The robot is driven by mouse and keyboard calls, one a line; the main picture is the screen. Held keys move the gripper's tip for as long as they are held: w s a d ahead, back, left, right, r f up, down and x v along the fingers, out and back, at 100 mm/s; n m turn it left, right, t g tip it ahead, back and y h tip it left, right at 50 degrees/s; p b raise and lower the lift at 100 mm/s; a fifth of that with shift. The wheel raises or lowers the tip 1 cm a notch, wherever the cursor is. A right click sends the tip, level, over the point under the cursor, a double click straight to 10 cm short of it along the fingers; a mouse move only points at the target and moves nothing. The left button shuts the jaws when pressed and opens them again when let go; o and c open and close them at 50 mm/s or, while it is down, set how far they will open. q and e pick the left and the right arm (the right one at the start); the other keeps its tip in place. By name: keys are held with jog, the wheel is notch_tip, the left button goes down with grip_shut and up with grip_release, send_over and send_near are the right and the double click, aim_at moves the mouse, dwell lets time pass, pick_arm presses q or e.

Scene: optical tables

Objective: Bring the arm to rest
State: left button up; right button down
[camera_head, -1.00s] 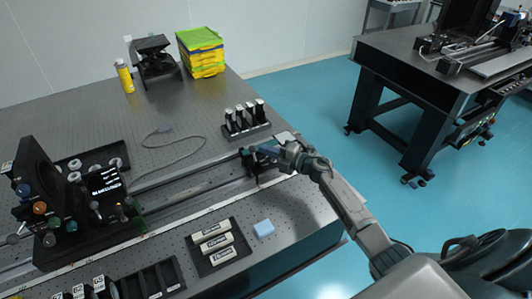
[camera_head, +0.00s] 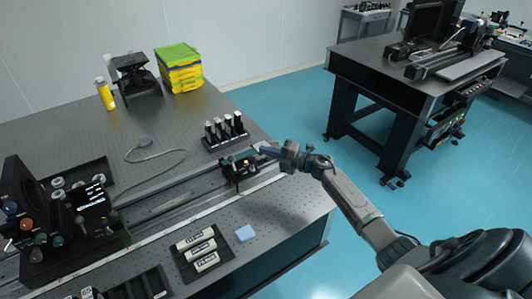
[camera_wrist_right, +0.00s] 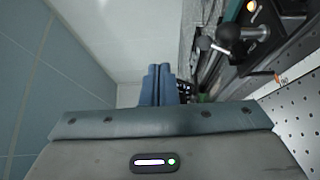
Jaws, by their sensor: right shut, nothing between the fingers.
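My right gripper (camera_head: 264,151) is shut and empty. It hangs above the right end of the near optical table, just right of and apart from the black carriage (camera_head: 240,172) on the rail. In the right wrist view its two blue fingers (camera_wrist_right: 158,85) lie side by side with nothing between them. My right arm reaches in from the lower right. My left gripper is not in view.

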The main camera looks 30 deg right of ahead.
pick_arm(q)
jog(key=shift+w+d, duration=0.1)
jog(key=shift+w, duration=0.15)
